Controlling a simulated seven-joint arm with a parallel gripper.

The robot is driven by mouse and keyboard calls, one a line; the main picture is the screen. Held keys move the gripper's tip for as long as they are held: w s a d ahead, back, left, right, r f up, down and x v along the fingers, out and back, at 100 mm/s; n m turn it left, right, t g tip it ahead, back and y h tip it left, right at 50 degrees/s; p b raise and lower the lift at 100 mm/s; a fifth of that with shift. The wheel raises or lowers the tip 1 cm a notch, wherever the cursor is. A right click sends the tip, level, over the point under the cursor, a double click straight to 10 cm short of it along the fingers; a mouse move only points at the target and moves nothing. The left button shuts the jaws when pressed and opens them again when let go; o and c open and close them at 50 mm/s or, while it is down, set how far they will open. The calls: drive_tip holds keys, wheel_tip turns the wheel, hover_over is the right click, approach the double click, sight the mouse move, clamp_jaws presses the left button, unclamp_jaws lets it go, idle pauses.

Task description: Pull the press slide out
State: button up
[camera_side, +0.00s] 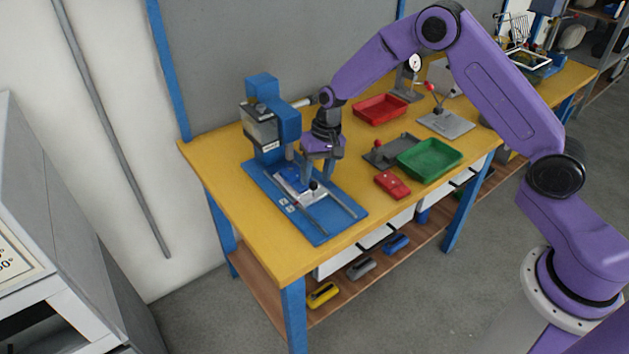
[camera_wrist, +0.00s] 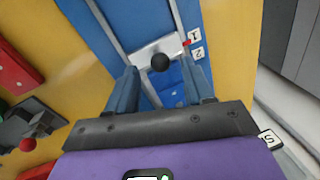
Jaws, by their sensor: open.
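The blue press (camera_side: 263,118) stands at the left end of the yellow bench on a blue base plate (camera_side: 318,232). Its press slide (camera_side: 308,196) is a pale metal plate between two rails, with a black ball knob (camera_side: 314,184). In the wrist view the slide (camera_wrist: 147,48) shows with its black knob (camera_wrist: 160,62). My gripper (camera_side: 318,178) is open above the slide, pointing down. In the wrist view my gripper (camera_wrist: 160,74) has one blue finger on each side of the knob, with gaps to both. Contact with the knob is not visible.
Labels 1 (camera_wrist: 194,36) and 2 (camera_wrist: 198,54) sit beside the rail, with a red mark near 1. A red box (camera_side: 392,185), green tray (camera_side: 430,159), red tray (camera_side: 380,109) and grey fixture (camera_side: 392,150) stand to the right. Bare bench lies in front of the base plate.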

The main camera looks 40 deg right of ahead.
drive_tip(key=shift+w+a+f, duration=0.1)
drive_tip(key=shift+a+f, duration=0.05)
drive_tip(key=shift+f, duration=0.55)
drive_tip(key=shift+a+f, duration=0.15)
drive_tip(key=shift+f, duration=0.55)
clamp_jaws()
drive_tip(key=shift+s, duration=5.5)
unclamp_jaws()
drive_tip(key=shift+w+r, duration=0.1)
